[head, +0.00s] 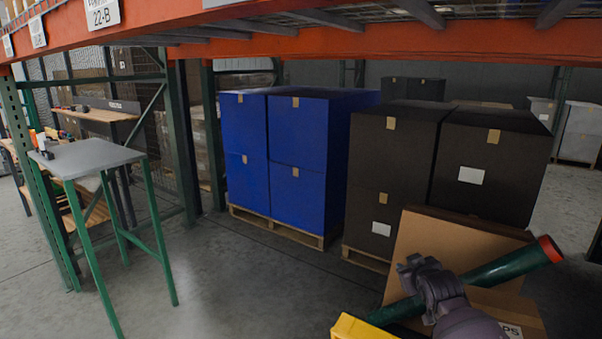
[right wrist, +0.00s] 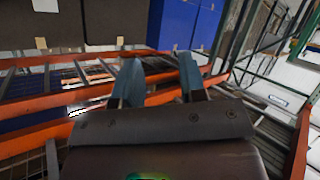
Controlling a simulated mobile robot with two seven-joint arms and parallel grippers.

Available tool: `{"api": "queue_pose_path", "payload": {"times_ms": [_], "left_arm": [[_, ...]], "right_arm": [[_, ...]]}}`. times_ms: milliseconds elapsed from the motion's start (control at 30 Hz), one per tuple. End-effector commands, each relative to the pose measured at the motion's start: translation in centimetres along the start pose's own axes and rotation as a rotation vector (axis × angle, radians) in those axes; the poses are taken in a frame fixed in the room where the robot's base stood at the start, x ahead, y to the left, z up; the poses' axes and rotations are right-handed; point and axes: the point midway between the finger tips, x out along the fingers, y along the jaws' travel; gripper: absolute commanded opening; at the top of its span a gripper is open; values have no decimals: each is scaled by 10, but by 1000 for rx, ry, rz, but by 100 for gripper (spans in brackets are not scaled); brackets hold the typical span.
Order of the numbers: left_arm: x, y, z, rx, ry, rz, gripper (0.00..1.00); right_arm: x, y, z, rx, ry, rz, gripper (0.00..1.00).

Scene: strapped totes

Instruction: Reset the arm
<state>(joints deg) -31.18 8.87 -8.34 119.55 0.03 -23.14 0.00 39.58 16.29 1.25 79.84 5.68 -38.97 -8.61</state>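My right arm shows at the lower right of the head view, with its grey-purple gripper (head: 412,272) in front of a cardboard box (head: 450,236). In the right wrist view the two fingers of this gripper (right wrist: 161,78) stand apart with nothing visible between them, so it is open and empty. Past the fingers, that view shows orange rack beams and blue boxes. My left gripper and left arm are not in view.
A green tube with a red end (head: 520,263) slants behind my right arm, near a yellow object (head: 362,328). Blue boxes (head: 297,155) and black boxes (head: 395,150) stand on pallets. A grey-topped table (head: 88,157) stands left. Orange beams (head: 300,42) cross overhead. The floor centre-left is clear.

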Motion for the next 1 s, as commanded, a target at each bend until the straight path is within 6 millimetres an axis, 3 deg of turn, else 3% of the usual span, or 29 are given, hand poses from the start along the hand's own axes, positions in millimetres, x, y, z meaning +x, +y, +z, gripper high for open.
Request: {"api": "queue_pose_path", "payload": {"times_ms": [500,1000], "left_arm": [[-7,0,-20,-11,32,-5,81],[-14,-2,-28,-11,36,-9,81]], "right_arm": [[-136,-54,75,106,186,-23,38],[-274,-92,170,173,96,-40,38]]}}
